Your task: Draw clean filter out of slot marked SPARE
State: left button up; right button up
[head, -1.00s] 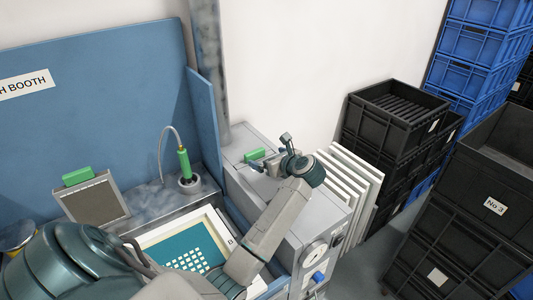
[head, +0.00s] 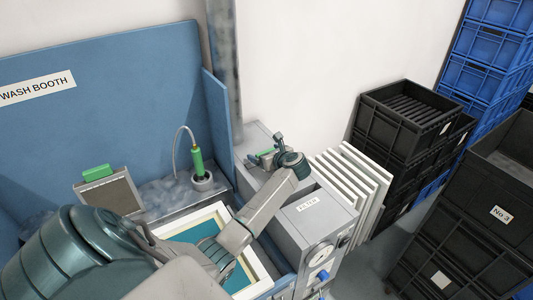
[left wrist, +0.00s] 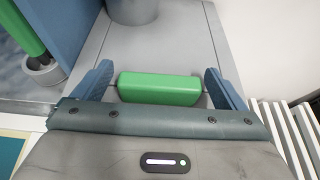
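A green handle (head: 264,152) sits on top of the grey cabinet by the wall; any filter body below it is hidden. In the left wrist view the green handle (left wrist: 160,88) lies crosswise between the two blue-grey fingers of my left gripper (left wrist: 160,78), with a small gap on each side. My left gripper (head: 267,156) is open at the handle. I cannot read a SPARE mark in any view. The cabinet's near part (head: 313,215) carries a FILTER label. My right gripper is not in view.
Another green-handled filter with a dark panel (head: 110,192) leans in the wash booth. A green sprayer (head: 197,161) stands near the cabinet. A post (head: 221,75) rises behind it. White frames (head: 352,178) stand to the right, before black crates (head: 400,120).

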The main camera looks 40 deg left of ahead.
pick_arm(q)
jog(key=c, duration=1.2)
jog(key=shift+r+p, duration=0.95)
jog(key=shift+r, duration=0.5)
jog(key=shift+c, duration=0.3)
jog(key=shift+r+p, duration=0.5)
jog(key=shift+r, duration=2.15)
notch_tip(320, 180, up, 13)
jog(key=shift+r, duration=0.2)
jog(key=shift+r, duration=2)
